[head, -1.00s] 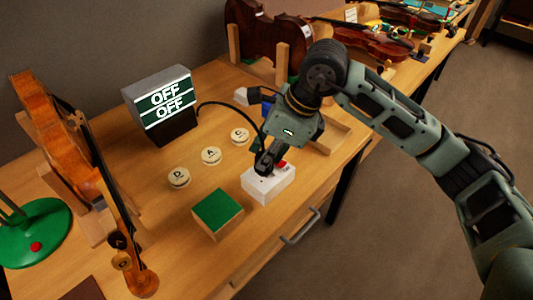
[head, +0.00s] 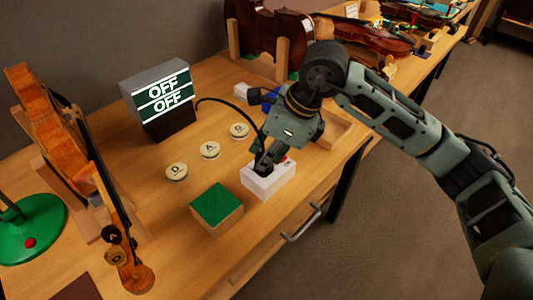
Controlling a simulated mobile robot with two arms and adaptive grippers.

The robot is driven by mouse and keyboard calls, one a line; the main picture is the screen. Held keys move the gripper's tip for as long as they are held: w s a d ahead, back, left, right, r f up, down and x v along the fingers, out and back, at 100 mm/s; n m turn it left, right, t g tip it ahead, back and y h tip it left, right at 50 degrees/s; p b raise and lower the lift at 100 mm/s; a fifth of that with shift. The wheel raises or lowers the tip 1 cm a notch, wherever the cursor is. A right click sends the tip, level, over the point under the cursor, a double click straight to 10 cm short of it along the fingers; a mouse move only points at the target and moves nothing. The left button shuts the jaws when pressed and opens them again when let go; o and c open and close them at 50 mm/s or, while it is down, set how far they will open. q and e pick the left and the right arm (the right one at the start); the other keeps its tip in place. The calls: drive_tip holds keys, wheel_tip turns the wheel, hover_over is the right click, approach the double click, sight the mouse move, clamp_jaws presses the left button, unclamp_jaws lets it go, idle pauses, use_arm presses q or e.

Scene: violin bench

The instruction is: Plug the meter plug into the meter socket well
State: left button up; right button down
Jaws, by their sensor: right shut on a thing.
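The meter (head: 160,95) stands at the back left of the bench, and its screen reads OFF on two lines. A black cable (head: 222,99) runs from it to my right gripper (head: 263,167). The gripper points down at the white socket block (head: 266,185) and is shut on the meter plug, which is mostly hidden by the fingers. The fingertips are at the block's top. I cannot tell whether the plug sits in the well, as the gripper covers it. A bit of red shows on the block beside the gripper. My left gripper is out of view.
A green-topped wooden block (head: 216,206) stands just left of the socket block. Round lettered discs (head: 210,150) lie in a row behind it. A violin (head: 50,130) on a stand is at left, beside a green round base (head: 35,232). More violins (head: 365,38) lie at the back.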

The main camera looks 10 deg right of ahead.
drive_tip(key=shift+f, duration=0.3)
drive_tip(key=c, duration=1.5)
unclamp_jaws()
drive_tip(key=shift+r, duration=0.1)
drive_tip(key=shift+d+r, duration=0.15)
drive_tip(key=shift+r, duration=0.1)
drive_tip(key=v, duration=1.1)
drive_tip(key=shift+s+r, duration=0.1)
